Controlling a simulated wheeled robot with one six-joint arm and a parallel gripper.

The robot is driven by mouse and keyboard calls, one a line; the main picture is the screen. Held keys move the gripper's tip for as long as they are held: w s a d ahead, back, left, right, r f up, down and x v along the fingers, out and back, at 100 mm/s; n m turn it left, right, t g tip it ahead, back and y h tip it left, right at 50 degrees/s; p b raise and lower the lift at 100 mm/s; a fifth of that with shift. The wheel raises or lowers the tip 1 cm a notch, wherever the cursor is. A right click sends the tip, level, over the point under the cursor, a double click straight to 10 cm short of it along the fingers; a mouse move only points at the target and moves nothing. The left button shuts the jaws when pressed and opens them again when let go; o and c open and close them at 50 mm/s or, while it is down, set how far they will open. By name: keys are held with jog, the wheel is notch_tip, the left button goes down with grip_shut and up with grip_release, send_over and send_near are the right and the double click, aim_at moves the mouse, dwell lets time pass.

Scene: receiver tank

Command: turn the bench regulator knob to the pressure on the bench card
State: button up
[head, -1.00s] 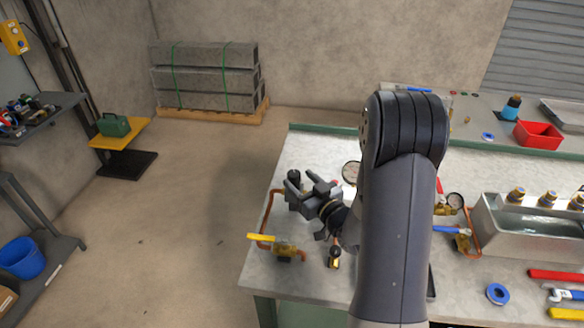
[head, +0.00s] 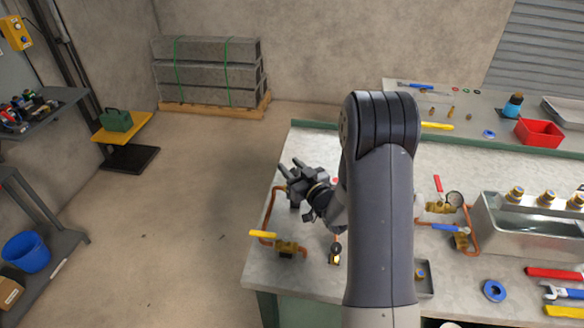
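My gripper (head: 289,171) is over the left part of the bench (head: 305,142), pointing up and left in the picture. Its two fingers stand apart with nothing seen between them. A yellow-handled brass valve (head: 285,246) on copper pipe is below it in the picture. A small black knob on a brass fitting (head: 335,252) stands to the right of that valve; I cannot tell whether it is the regulator knob. My arm covers the middle of the bench. No bench card can be made out.
A gauge (head: 454,198) with red- and blue-handled valves stands right of my arm, beside a metal water tank (head: 530,225). Blue tape (head: 494,291) and coloured tools lie at the front right. A red bin (head: 539,133) stands behind. Floor left of the bench is clear.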

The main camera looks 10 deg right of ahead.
jog(key=c, duration=0.5)
jog(key=shift+o, duration=0.2)
jog(key=shift+f+h+b, duration=0.15)
jog(key=shift+h+b, duration=0.15)
jog(key=shift+b, duration=0.35)
